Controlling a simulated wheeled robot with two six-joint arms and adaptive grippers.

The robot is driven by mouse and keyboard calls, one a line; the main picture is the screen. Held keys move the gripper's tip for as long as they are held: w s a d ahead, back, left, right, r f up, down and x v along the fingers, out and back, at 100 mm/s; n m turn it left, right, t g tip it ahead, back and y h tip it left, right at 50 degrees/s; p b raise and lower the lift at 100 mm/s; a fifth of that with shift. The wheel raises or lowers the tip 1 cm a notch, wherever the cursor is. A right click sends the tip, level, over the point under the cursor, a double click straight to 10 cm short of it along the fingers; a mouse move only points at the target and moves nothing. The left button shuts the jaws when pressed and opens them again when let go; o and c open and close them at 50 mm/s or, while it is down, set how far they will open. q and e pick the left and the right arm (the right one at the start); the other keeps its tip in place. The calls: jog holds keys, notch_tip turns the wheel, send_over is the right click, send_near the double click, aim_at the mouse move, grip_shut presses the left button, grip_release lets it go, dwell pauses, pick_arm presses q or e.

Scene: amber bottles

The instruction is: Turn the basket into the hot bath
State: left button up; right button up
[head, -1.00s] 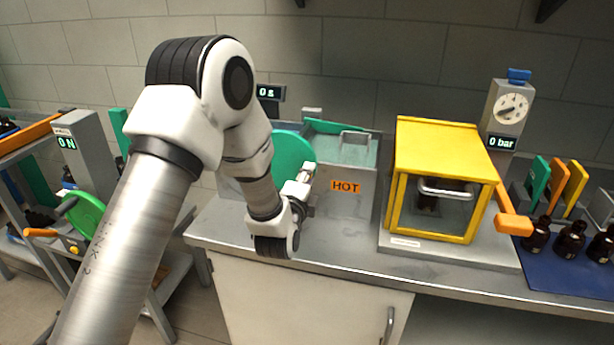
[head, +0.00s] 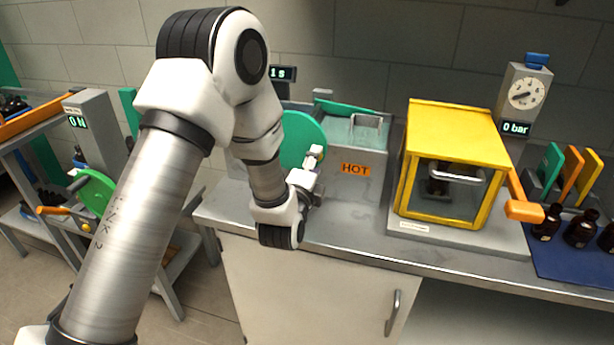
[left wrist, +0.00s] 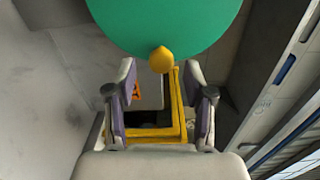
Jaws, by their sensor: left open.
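The hot bath (head: 349,192) is a grey metal tank with an orange HOT label on its front, standing on the bench. A green disc (head: 301,139) is at its left side. A grey frame (head: 366,122) shows in its top; I cannot tell if this is the basket. My left gripper (head: 317,166) is in front of the disc. In the left wrist view, the disc (left wrist: 165,22) fills the top, and its yellow knob (left wrist: 161,60) is at the gap between my open fingers. I cannot tell whether they touch it. My right gripper is not in view.
A yellow glass-fronted cabinet (head: 450,160) with an orange lever stands right of the bath. Dark bottles (head: 580,233) stand on a blue mat at far right. A small display (head: 283,73) behind the bath reads 1 s. Another station with a green wheel (head: 96,194) is at left.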

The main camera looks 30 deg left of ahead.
pick_arm(q)
jog(key=v, duration=0.9)
jog(key=shift+s, duration=0.25)
